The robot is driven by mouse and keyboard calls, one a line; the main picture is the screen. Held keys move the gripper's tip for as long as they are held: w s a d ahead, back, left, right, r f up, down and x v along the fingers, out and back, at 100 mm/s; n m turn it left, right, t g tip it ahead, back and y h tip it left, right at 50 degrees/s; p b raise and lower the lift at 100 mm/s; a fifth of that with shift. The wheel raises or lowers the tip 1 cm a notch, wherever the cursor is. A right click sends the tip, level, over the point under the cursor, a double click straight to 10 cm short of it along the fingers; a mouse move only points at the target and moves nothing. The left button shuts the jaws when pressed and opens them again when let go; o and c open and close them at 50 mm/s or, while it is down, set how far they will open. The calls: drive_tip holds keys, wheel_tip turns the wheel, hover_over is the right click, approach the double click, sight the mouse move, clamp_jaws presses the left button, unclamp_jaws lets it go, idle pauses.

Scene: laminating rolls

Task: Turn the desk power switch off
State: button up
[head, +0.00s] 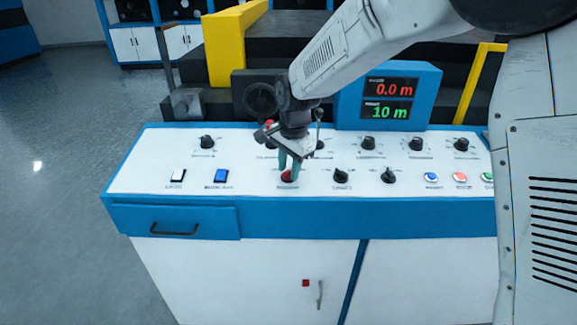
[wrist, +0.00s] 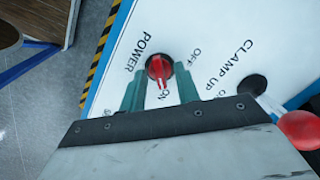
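The power switch is a red rotary knob (head: 288,176) on the white top of the blue desk (head: 240,218). In the wrist view the red knob (wrist: 158,66) sits beside the word POWER, with OFF to its upper right and ON below it. Its ridge points down, towards ON. My gripper (head: 289,163) is right above the knob, pointing down. In the wrist view the teal fingers of my gripper (wrist: 160,84) are apart, one on each side of the knob's lower part. I see gaps between the fingers and the knob; I cannot tell their exact height.
A lever with a red ball (wrist: 302,128) stands close by, next to the CLAMP UP label. Black knobs (head: 341,175) and coloured buttons (head: 431,177) fill the right of the panel. A blue display box (head: 432,95) stands behind. A white switch (head: 178,175) and a blue switch (head: 221,176) are to the left.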

drive_tip(key=shift+c, duration=0.3)
clamp_jaws()
drive_tip(key=n, duration=0.4)
drive_tip(key=shift+n+h, duration=0.3)
drive_tip(key=n, duration=0.4)
drive_tip(key=shift+a+n, duration=0.1)
drive_tip(key=shift+n, duration=0.2)
drive_tip(key=n+h, duration=0.1)
drive_tip(key=n, duration=0.3)
drive_tip(key=shift+a+n, duration=0.1)
drive_tip(key=shift+n, duration=2.2)
drive_tip(key=shift+r, duration=0.1)
